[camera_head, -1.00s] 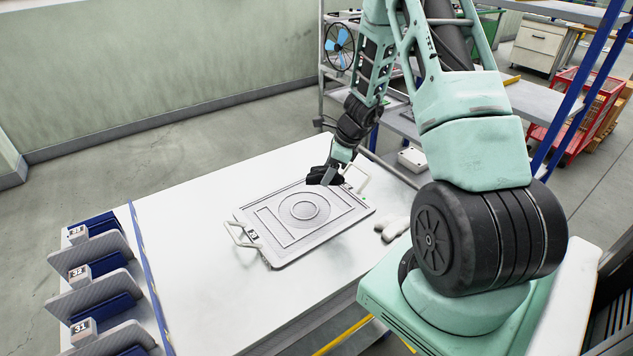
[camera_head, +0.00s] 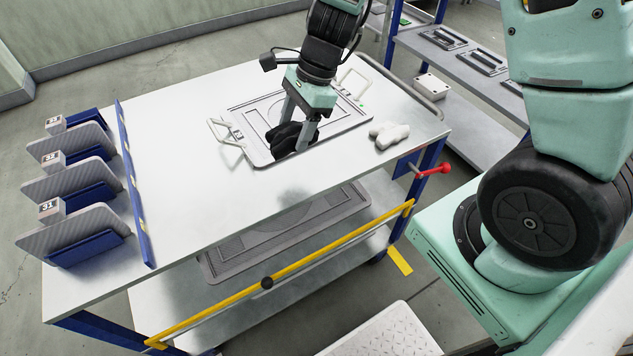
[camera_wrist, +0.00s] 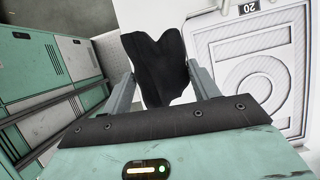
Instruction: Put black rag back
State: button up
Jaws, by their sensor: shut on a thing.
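The black rag (camera_head: 287,137) is crumpled between the fingers of my gripper (camera_head: 297,125). In the head view it hangs over the front part of the grey framed plate on the white cart top. In the wrist view the rag (camera_wrist: 158,68) stands dark between the two grey fingers of my gripper (camera_wrist: 160,85), which are shut on it. The plate (camera_wrist: 262,65) shows at the right there, with a tag reading 20. The exact height of the rag above the cart cannot be told.
Blue holders with grey numbered plates (camera_head: 72,180) stand at the left of the cart top (camera_head: 195,190). Another grey plate (camera_head: 290,235) lies on the lower shelf. A red-handled lever (camera_head: 432,170) projects at the right.

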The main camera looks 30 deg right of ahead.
aim_at(293, 178)
jog(key=shift+s+a+f, duration=0.2)
jog(key=shift+s+f, duration=0.05)
jog(key=shift+s, duration=0.15)
notch_tip(293, 178, down, 10)
jog(key=b, duration=0.2)
jog(key=shift+r+b, duration=0.25)
jog(key=shift+b, duration=0.1)
jog(key=shift+f, duration=0.15)
jog(key=o, duration=1)
jog(key=shift+o, duration=0.2)
